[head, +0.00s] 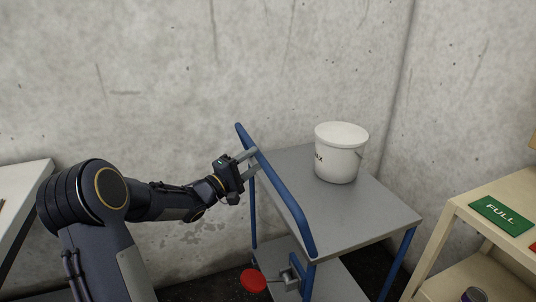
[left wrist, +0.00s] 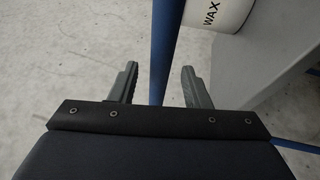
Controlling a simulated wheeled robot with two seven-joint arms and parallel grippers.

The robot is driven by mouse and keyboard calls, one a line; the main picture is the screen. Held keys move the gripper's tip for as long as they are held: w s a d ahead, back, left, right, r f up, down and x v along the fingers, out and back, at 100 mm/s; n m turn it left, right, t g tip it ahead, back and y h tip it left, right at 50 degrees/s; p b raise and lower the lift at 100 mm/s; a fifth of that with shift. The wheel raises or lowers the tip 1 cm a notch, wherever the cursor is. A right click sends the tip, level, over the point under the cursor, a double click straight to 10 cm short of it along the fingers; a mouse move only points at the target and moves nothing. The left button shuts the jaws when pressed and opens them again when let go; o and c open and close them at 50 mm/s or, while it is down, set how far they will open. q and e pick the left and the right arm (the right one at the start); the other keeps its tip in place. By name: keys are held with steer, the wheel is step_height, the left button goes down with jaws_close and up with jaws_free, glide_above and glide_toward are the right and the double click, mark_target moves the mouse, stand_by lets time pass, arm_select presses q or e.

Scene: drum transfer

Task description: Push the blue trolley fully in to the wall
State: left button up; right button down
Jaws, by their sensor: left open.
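The blue trolley has a grey top deck (head: 374,211), a lower shelf and a blue tubular push handle (head: 284,199) on its left side. It stands near the concrete wall (head: 300,60); I cannot tell the exact gap. A white lidded bucket marked WAX (head: 338,158) stands upright on the top deck. My left gripper (head: 250,160) is at the upper part of the handle. In the left wrist view the blue handle bar (left wrist: 163,50) passes between the two open fingers, apart from both. My right gripper does not show.
A red round disc (head: 253,280) and a small metal bracket (head: 290,277) sit low at the trolley's near side. A cream shelf unit (head: 455,225) with a green FULL label (head: 500,211) stands at the right. A white table (head: 20,190) is at the left.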

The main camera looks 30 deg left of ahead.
arm_select(q)
steer(key=x, duration=0.5)
steer(key=shift+f, duration=0.1)
jaws_close()
